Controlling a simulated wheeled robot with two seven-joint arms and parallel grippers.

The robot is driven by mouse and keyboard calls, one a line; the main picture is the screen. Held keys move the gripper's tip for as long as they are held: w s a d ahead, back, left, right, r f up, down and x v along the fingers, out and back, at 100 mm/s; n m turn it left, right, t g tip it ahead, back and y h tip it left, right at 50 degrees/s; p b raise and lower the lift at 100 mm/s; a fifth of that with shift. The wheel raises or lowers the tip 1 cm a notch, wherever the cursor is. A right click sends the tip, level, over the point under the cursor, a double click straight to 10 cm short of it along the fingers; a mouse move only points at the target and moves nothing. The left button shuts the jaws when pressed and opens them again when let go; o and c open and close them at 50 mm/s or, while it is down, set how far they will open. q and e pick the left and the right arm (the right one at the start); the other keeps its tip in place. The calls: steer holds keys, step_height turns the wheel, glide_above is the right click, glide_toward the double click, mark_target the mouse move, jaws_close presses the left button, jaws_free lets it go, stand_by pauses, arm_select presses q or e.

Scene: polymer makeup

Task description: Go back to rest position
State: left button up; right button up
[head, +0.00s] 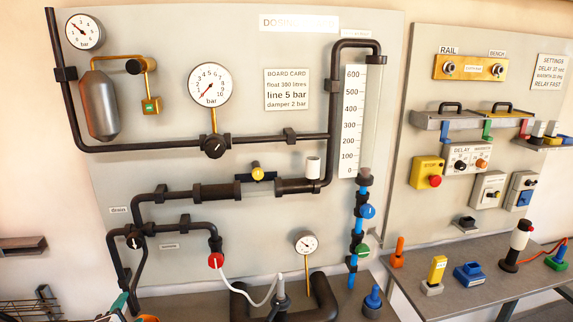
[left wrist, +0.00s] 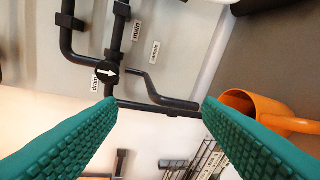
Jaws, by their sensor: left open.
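My left gripper (head: 120,307) shows only in part at the bottom left edge of the head view, in front of the lower part of the dosing board. In the left wrist view its two green ribbed fingers stand wide apart, and the gripper (left wrist: 160,101) is open with nothing between the fingertips. Past the fingers are black pipes and a black valve knob (left wrist: 108,72) with a white arrow. An orange container (left wrist: 240,103) with a handle is behind the right finger, partly hidden by it. My right gripper is in neither view.
The dosing board (head: 240,130) carries pipes, gauges and valves. A white hose (head: 243,294) runs from a red fitting. A grey bench (head: 465,275) at right holds several small devices below a second board. A wire rack (head: 30,308) stands at the far left.

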arm_select(q)
steer(key=s+d+f+n+g+h, duration=0.25)
steer(key=s+d+f+g, duration=0.2)
steer(key=s, duration=0.45)
steer(key=s+d+f+n+g+h, duration=0.1)
steer(key=s+d+f+n+g, duration=0.25)
steer(key=s+d, duration=0.4)
steer(key=s+d+f+n+g+h, duration=0.25)
steer(key=s+d+f+n, duration=0.2)
steer(key=s, duration=0.65)
step_height(320, 180, down, 30)
steer(key=m+g+y+b, duration=0.1)
steer(key=g+b, duration=0.1)
steer(key=b, duration=0.3)
steer(key=s+a+f+g+b, duration=0.1)
steer(key=s+a+f+b, duration=0.2)
steer(key=s+f, duration=1.3)
step_height(320, 180, down, 4)
steer(key=shift+s+a+f, duration=0.1)
steer(key=shift+s+a, duration=0.05)
steer(key=shift+s, duration=0.35)
steer(key=shift+c, duration=0.2)
